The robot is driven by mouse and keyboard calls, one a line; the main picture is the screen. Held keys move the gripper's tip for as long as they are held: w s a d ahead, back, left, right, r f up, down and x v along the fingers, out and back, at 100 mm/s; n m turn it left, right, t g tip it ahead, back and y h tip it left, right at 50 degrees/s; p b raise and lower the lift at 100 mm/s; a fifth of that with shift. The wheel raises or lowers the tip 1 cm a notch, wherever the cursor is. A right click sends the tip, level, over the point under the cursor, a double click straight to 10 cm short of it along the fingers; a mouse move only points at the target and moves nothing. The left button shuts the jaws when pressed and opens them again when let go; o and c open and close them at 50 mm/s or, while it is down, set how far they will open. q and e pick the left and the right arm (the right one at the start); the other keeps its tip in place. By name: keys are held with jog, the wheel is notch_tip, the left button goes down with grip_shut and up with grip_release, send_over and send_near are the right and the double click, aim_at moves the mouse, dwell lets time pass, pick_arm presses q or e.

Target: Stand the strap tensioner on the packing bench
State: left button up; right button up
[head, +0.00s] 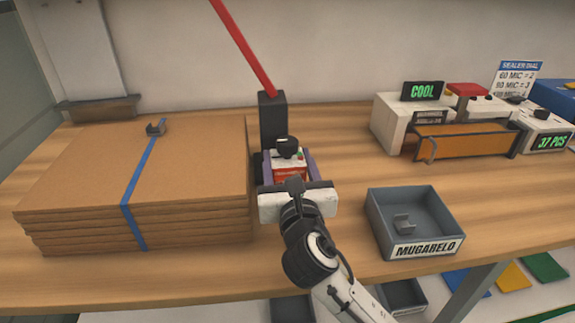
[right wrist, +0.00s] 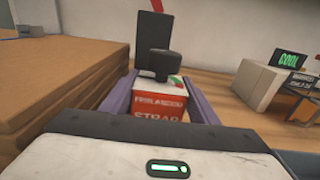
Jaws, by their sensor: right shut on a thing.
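The strap tensioner shows in the head view as a red and white body (head: 290,167) with a black knob on top. Behind it is a black upright block (head: 272,115) with a long red lever (head: 243,47) slanting up left; it looks like part of the same tool. My right gripper (head: 289,168) has its purple fingers on both sides of the body, shut on it. The right wrist view shows the red label (right wrist: 159,106) between the fingers. The tensioner is upright over the packing bench (head: 340,165); whether its base touches the wood is hidden. My left gripper is out of view.
A stack of cardboard sheets (head: 190,190) with a blue strap lies close on the left. A grey tray (head: 415,219) holding a small grey piece stands at right. A sealer machine (head: 460,140) stands at back right. Bare wood lies between the tensioner and the sealer.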

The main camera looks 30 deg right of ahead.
jog(key=shift+r, duration=0.3)
jog(key=shift+f, duration=0.15)
jog(key=o, duration=1.7)
jog(key=shift+f, duration=0.15)
jog(key=shift+r, duration=0.2)
jog(key=v, duration=1.2)
